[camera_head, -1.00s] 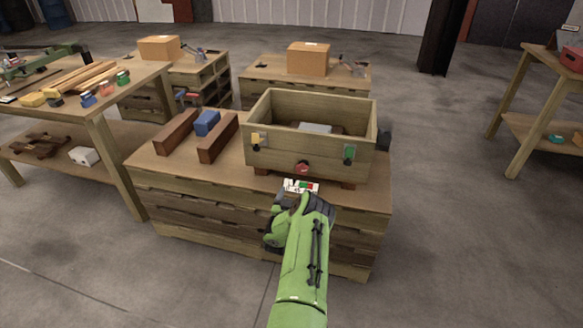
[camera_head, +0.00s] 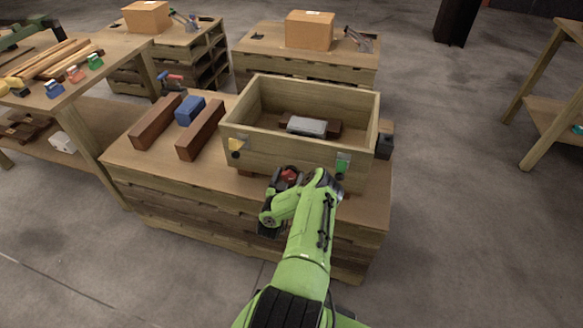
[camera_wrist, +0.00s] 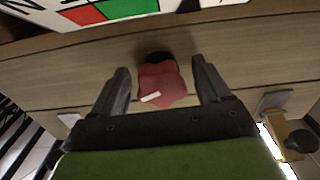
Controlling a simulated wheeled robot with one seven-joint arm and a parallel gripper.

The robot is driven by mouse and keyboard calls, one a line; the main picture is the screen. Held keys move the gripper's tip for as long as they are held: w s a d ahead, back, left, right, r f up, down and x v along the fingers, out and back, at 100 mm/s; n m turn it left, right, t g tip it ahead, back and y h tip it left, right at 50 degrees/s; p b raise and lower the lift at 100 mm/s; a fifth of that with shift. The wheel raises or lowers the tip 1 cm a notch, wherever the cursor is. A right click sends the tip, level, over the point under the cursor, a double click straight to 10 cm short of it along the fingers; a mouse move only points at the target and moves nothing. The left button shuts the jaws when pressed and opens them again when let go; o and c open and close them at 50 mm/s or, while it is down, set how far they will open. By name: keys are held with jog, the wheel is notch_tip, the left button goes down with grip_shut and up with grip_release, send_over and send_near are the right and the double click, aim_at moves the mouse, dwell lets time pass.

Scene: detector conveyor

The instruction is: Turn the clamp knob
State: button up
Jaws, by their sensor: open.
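The red clamp knob (camera_wrist: 162,84) is on the front wall of the wooden box (camera_head: 262,155). A white mark shows on the knob in the wrist view. In the head view the knob (camera_head: 289,175) is partly hidden by my gripper. My gripper (camera_wrist: 162,80) is open, with one dark finger on each side of the knob. Gaps show between the fingers and the knob. A panel with red, green and white patches (camera_wrist: 110,10) shows at the top of the wrist view.
A yellow piece (camera_head: 235,148) and a green piece (camera_head: 341,165) sit on the box front, either side of the knob. A grey block (camera_head: 307,126) lies inside the box. Two brown bars (camera_head: 201,131) and a blue block (camera_head: 189,110) stand left on the bench (camera_head: 125,155).

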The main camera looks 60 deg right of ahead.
jog(key=shift+a+r, duration=0.1)
jog(key=shift+c, duration=0.2)
jog(key=c, duration=1)
jog(key=shift+o, duration=0.2)
jog(key=shift+m+p, duration=0.4)
jog(key=shift+m, duration=0.2)
jog(key=shift+m+p, duration=0.35)
jog(key=shift+m, duration=0.25)
jog(key=shift+w+a+f+m+p, duration=0.1)
jog(key=shift+m+p, duration=0.15)
jog(key=shift+m, duration=0.6)
jog(key=shift+f+m+p, duration=0.1)
jog(key=shift+m+p, duration=0.1)
jog(key=shift+m, duration=0.65)
jog(key=o, duration=0.9)
jog(key=shift+c, duration=0.2)
jog(key=shift+o, duration=0.7)
jog(key=shift+r, duration=0.1)
